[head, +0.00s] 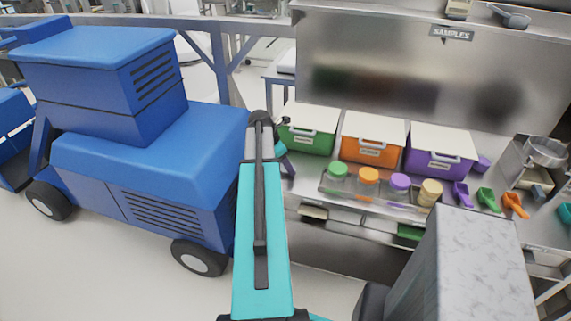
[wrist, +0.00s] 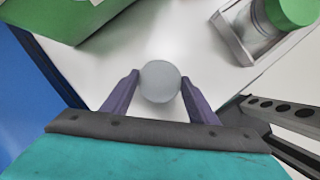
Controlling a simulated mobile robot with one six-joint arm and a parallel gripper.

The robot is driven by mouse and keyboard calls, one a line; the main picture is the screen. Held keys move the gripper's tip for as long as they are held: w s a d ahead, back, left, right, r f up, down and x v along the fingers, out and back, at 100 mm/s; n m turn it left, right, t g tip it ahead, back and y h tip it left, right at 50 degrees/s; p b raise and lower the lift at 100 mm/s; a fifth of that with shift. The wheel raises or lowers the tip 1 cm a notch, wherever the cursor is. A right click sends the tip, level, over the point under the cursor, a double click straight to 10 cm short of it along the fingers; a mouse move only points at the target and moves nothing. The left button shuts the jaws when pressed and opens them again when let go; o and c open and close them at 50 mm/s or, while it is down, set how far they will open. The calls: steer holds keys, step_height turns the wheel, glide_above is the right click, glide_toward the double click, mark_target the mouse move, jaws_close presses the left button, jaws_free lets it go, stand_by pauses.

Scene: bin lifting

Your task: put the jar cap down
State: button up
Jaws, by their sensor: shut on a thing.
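A round, pale grey jar cap (wrist: 160,82) is between the two purple fingers of my gripper (wrist: 161,78) in the wrist view. The fingers are shut on its left and right sides. Behind the cap lies a bare, pale surface; I cannot tell the gap between them. In the head view my arm hides most of the gripper and I cannot make out the cap. Jars with green (head: 338,170), orange (head: 369,175), purple (head: 400,182) and tan (head: 431,188) tops stand in a shallow metal tray (head: 322,187) on the counter. The green-topped jar shows at upper right in the wrist view (wrist: 286,14).
Green (head: 307,142), orange (head: 366,152) and purple (head: 435,165) bins with pale lids stand behind the jars. Coloured scoops (head: 488,199) and a metal pot (head: 546,151) are at the right. A large blue machine (head: 150,150) stands close on the left.

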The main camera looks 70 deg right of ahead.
steer(key=shift+f, duration=0.15)
steer(key=o, duration=1)
steer(key=shift+r, duration=0.2)
steer(key=shift+b+v, duration=1.4)
steer(key=shift+v, duration=4.55)
steer(key=shift+s+a, duration=0.1)
steer(key=shift+a, duration=0.05)
